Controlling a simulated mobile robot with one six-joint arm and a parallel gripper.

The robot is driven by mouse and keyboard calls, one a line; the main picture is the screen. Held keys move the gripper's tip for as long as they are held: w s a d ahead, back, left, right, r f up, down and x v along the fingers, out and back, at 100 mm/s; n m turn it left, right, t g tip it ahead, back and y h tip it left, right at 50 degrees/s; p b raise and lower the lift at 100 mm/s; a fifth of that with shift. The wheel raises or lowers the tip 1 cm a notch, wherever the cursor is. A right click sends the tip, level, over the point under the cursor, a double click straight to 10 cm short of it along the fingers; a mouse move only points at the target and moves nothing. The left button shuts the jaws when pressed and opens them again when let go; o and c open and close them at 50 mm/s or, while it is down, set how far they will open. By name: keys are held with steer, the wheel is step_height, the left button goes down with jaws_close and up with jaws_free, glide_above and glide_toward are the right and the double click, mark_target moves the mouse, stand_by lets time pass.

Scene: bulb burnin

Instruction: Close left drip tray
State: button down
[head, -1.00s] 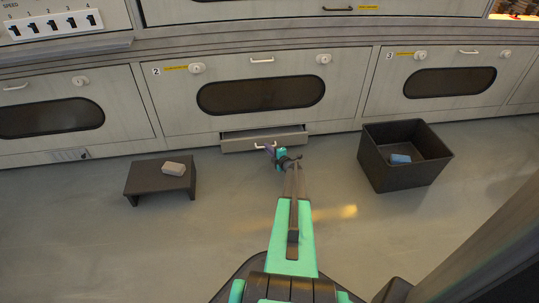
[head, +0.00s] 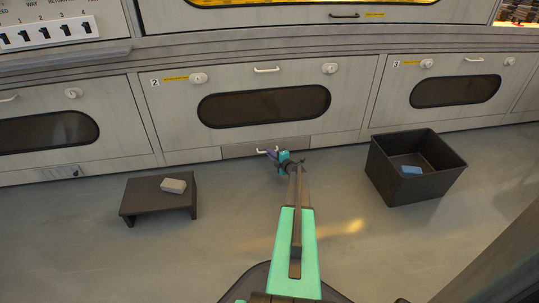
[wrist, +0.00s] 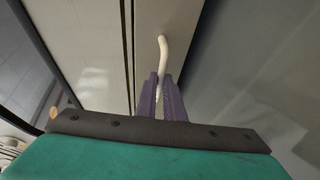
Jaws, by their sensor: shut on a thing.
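The drip tray (head: 237,151) is a low grey drawer under the door marked 2 in the head view. Its front looks flush, or nearly so, with the panel around it. Its pale handle (wrist: 163,50) runs between my gripper's fingers in the wrist view. My gripper (wrist: 161,98) has purple fingers and is shut on this handle. In the head view my gripper (head: 271,154) is at the front of the tray, low near the floor. The inside of the tray does not show.
A dark low stool (head: 145,197) with a grey block (head: 173,186) on it stands at left. A black open bin (head: 399,187) with a blue block (head: 411,170) inside stands at right. The floor between them is clear apart from my arm.

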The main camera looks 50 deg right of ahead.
steer(key=shift+w+r, duration=0.1)
steer(key=shift+w, duration=0.15)
steer(key=c, duration=1.9)
jaws_free()
steer(key=shift+o, duration=0.2)
steer(key=shift+s, duration=0.2)
steer(key=p+v, duration=0.5)
steer(key=v, duration=0.8)
steer(key=shift+s, duration=0.25)
steer(key=shift+a+r, duration=0.1)
